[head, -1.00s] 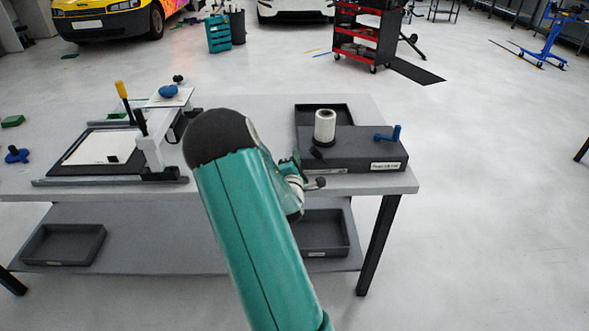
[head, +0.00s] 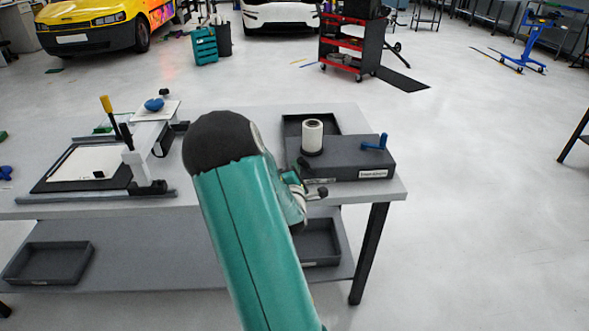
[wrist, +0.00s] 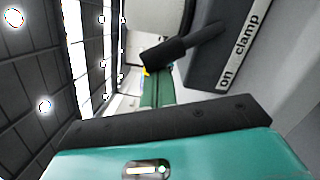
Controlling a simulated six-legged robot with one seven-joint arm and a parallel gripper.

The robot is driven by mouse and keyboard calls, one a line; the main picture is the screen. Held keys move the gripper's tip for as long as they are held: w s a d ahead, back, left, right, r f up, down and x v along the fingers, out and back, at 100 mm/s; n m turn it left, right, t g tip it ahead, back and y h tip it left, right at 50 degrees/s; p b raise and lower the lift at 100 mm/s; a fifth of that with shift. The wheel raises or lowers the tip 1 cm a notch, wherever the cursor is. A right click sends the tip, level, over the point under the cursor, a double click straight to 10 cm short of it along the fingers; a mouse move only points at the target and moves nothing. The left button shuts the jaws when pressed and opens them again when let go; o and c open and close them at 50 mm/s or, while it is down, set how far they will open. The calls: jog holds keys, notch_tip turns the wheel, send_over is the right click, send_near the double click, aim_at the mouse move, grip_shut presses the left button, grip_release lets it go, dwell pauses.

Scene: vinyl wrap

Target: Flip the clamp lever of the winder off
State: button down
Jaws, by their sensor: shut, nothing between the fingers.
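The winder (head: 350,165) is a dark grey box with a white roll (head: 312,137) and a blue crank (head: 374,142), at the table's right end. In the wrist view its label strip (wrist: 239,45) reads "on" and "clamp". The black clamp lever (wrist: 182,50) juts from the winder, its thick grip end towards the picture's middle, on the "on" side. My gripper (wrist: 155,82) is shut and empty, its green fingers just below the lever's grip; I cannot tell whether they touch. In the head view my gripper (head: 297,172) is at the winder's left front, partly hidden by my arm.
A cutting board (head: 85,167) with a yellow-handled tool stands on the table's left. A tray (head: 290,124) sits behind the winder. Trays (head: 48,262) lie on the lower shelf.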

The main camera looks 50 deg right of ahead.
aim_at(304, 161)
jog(key=shift+s+d+r+m, duration=0.15)
jog(key=shift+r+m, duration=0.1)
jog(key=shift+m, duration=0.25)
jog(key=r+m, duration=0.1)
jog(key=s+d+m, duration=0.1)
jog(key=m, duration=0.1)
jog(key=shift+s+d+r+g, duration=0.2)
jog(key=shift+s+r+g, duration=0.1)
jog(key=shift+r, duration=0.05)
jog(key=s+d+m+y, duration=0.1)
jog(key=s+d+m, duration=0.4)
jog(key=m, duration=0.3)
jog(key=shift+s+r+y, duration=0.25)
jog(key=shift+s+y, duration=0.05)
dwell(0.3)
